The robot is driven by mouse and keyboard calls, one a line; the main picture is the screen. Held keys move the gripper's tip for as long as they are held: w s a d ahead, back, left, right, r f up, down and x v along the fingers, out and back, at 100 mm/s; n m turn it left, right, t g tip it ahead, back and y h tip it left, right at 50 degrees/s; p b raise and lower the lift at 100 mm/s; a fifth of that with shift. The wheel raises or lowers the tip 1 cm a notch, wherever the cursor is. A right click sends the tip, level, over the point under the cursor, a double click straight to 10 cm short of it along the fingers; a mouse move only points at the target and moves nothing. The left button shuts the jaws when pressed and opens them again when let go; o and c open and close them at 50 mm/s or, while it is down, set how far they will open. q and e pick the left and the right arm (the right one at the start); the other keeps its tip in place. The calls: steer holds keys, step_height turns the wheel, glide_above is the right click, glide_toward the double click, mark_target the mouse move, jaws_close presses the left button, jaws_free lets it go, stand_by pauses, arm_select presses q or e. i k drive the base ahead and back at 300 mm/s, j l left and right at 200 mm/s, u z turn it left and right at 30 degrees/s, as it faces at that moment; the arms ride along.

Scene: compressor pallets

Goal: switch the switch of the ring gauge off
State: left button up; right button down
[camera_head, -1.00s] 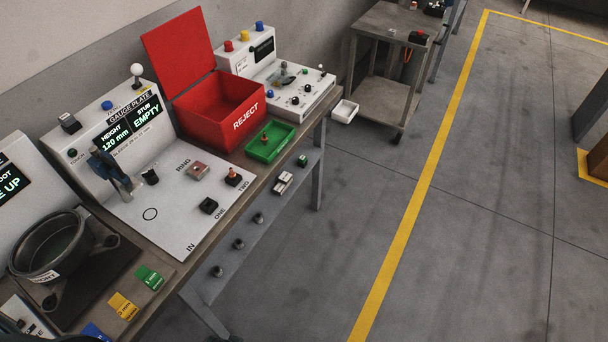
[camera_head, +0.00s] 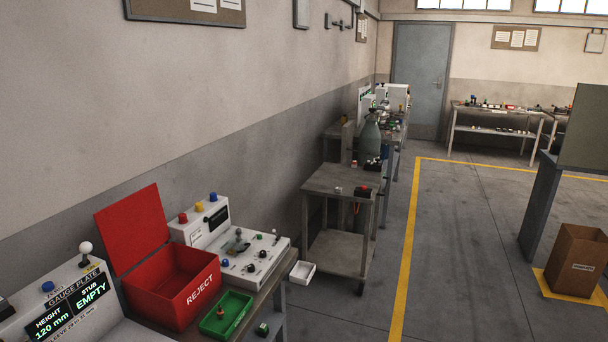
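No label reading ring gauge is legible in this view. The white gauge plate console (camera_head: 62,284) is at the lower left, cut off by the frame. Its display reads "HEIGHT 120 mm" and "STUB EMPTY", and a white-ball lever (camera_head: 85,248) stands on its top. A second white console (camera_head: 205,233) stands right of the red bin, with red, yellow and blue buttons and a dark display. Its sloping panel (camera_head: 256,262) carries knobs and a small upright lever (camera_head: 276,236); the lever's setting is too small to tell. Neither of my grippers is in view.
An open red REJECT bin (camera_head: 180,302) and a green tray (camera_head: 218,325) stand between the consoles. A white tray (camera_head: 302,272) juts from the bench end. A grey cart (camera_head: 330,182) stands beyond. Open floor (camera_head: 470,270) lies right of the yellow line; a cardboard box (camera_head: 575,258) stands far right.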

mark_target(86, 248)
steer(key=u, duration=1.25)
